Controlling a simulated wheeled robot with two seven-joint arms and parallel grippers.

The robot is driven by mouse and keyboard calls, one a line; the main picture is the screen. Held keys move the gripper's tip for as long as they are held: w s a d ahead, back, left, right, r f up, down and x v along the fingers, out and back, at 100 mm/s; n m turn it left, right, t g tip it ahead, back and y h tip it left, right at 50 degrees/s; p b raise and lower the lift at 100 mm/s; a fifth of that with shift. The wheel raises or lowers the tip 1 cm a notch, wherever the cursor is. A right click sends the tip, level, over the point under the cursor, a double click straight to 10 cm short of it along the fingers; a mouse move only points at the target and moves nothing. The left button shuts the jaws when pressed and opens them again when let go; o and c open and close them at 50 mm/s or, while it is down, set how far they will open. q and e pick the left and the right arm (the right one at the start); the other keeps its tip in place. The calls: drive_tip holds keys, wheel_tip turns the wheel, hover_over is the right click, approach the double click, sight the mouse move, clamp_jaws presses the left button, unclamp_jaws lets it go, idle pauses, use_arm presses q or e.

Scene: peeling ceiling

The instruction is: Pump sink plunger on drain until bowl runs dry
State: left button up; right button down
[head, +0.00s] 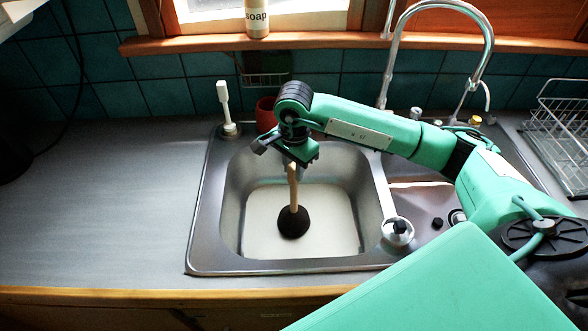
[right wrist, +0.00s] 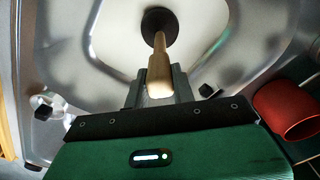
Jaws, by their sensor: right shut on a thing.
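The sink plunger (head: 293,220) has a dark rubber cup and a pale wooden handle. It stands nearly upright in the sink bowl (head: 233,205), its cup low in whitish liquid (head: 335,225). The drain is not visible. My right gripper (head: 294,166) is shut on the upper end of the handle. In the right wrist view the handle of the plunger (right wrist: 160,65) runs from between the fingers (right wrist: 159,88) down to the cup. My left gripper is in neither view.
A tall curved faucet (head: 390,60) stands behind the sink. A red cup (head: 266,114) and a white brush (head: 226,108) are at the back rim. A silver stopper (head: 397,231) sits on the divider. A wire dish rack (head: 560,135) is at right. The left counter (head: 100,210) is clear.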

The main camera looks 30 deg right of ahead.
drive_tip(key=shift+r, duration=0.3)
wheel_tip(320, 180, up, 5)
drive_tip(key=shift+f+p, duration=0.1)
drive_tip(key=shift+p, duration=0.8)
idle(3.6)
drive_tip(key=shift+r, duration=0.45)
